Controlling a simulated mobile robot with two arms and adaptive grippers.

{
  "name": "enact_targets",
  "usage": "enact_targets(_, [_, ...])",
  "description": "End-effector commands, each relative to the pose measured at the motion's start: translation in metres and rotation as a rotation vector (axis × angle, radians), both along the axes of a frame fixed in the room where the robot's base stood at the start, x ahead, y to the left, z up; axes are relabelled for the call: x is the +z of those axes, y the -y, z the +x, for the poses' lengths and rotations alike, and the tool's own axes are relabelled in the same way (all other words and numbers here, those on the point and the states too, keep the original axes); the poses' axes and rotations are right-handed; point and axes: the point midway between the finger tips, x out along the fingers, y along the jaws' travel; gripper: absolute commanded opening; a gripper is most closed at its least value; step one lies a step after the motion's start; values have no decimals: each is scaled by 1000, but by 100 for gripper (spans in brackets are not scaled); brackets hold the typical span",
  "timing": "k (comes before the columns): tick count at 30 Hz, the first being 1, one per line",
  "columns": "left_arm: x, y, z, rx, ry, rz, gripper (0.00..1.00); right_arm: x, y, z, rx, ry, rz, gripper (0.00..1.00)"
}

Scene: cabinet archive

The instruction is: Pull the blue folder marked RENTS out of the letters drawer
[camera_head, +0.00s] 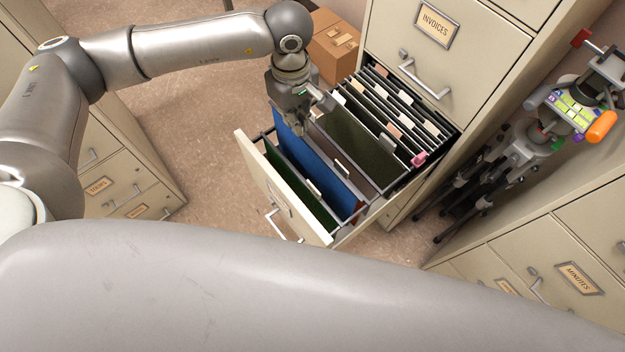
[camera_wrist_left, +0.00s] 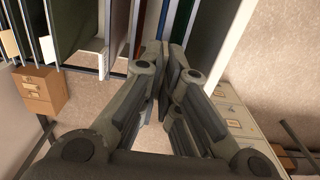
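The blue folder (camera_head: 318,160) hangs near the front of the open drawer (camera_head: 262,185), between a dark green folder (camera_head: 300,192) in front and a brownish folder behind. Its marking cannot be read. My left gripper (camera_head: 299,128) points down at the blue folder's top edge, near its left end. In the left wrist view the fingers (camera_wrist_left: 166,68) are nearly together, with the blue folder's thin edge (camera_wrist_left: 169,14) running between them; they look shut on it. The fingertips are partly hidden in the head view.
Several dark folders with pale tabs (camera_head: 395,115) fill the back of the drawer, below the INVOICES drawer (camera_head: 440,45). A cardboard box (camera_head: 332,45) stands on the floor behind. A tripod stand (camera_head: 490,170) is at right; more cabinets flank both sides.

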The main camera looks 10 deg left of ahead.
Motion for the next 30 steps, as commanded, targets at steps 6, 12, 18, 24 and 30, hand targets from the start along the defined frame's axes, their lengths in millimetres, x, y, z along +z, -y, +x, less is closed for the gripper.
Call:
enact_targets(6, [20, 0, 0, 0, 1, -1, 0, 9, 0, 0, 0, 0, 0, 40])
enact_targets(12, [36, 0, 0, 0, 2, -1, 0, 16, 0, 0, 0, 0, 0, 40])
enact_targets(18, [52, 0, 0, 0, 2, 0, 0, 22, 0, 0, 0, 0, 0, 40])
enact_targets(24, [64, 0, 0, 0, 1, -1, 0, 26, 1, 0, 0, 0, -1, 40])
enact_targets(30, [65, 0, 0, 0, -1, -1, 0, 26, 2, 0, 0, -1, -2, 40])
